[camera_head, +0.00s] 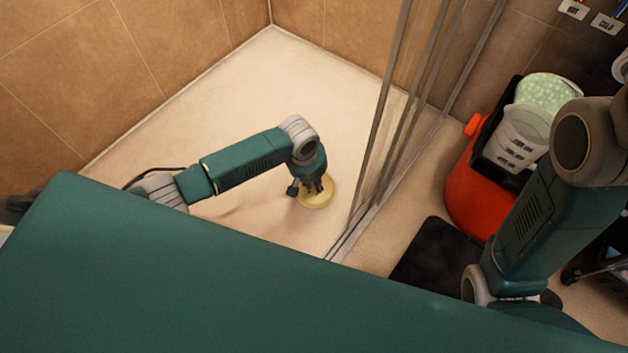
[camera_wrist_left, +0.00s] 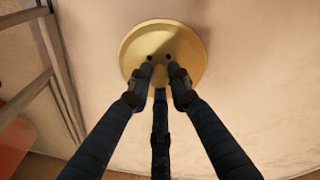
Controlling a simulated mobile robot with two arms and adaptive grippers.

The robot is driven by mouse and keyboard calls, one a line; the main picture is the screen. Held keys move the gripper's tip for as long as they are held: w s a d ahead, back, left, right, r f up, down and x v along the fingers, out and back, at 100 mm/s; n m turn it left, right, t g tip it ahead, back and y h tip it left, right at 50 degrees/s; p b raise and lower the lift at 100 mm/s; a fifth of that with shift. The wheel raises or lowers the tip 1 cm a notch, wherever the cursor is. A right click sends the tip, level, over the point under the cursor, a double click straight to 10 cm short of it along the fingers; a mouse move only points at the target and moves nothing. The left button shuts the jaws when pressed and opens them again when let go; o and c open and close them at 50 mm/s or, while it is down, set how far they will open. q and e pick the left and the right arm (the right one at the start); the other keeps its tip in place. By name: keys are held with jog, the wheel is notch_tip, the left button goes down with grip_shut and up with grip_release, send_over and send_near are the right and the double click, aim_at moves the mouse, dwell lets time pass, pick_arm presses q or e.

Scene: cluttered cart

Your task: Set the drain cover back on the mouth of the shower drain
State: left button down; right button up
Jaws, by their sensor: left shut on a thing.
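The drain cover (camera_head: 322,198) is a round, brass-yellow disc at the shower floor, left of the glass door. In the left wrist view the drain cover (camera_wrist_left: 185,35) shows its face with two small dark holes. My left gripper (camera_head: 311,187) is over the disc, its fingers pointing down. In the left wrist view the fingers of my left gripper (camera_wrist_left: 163,80) come together at the middle of the disc, shut on the cover. The mouth of the shower drain is not visible. I cannot tell whether the cover touches the floor.
The pale shower floor (camera_head: 250,95) is clear around the disc. The framed glass door (camera_head: 385,120) stands close on the right. Beyond it are an orange bin (camera_head: 470,195) holding containers and a dark mat (camera_head: 432,258). Tiled walls (camera_head: 75,85) bound the shower.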

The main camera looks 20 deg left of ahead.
aim_at(309, 193)
pick_arm(q)
jog(key=c, duration=1.5)
grip_release()
jog(key=shift+f, duration=0.15)
jog(key=r, duration=0.4)
jog(key=s+r, duration=0.1)
jog(key=r, duration=0.3)
jog(key=a+r, duration=0.1)
jog(key=r, duration=0.3)
jog(key=shift+s, duration=0.4)
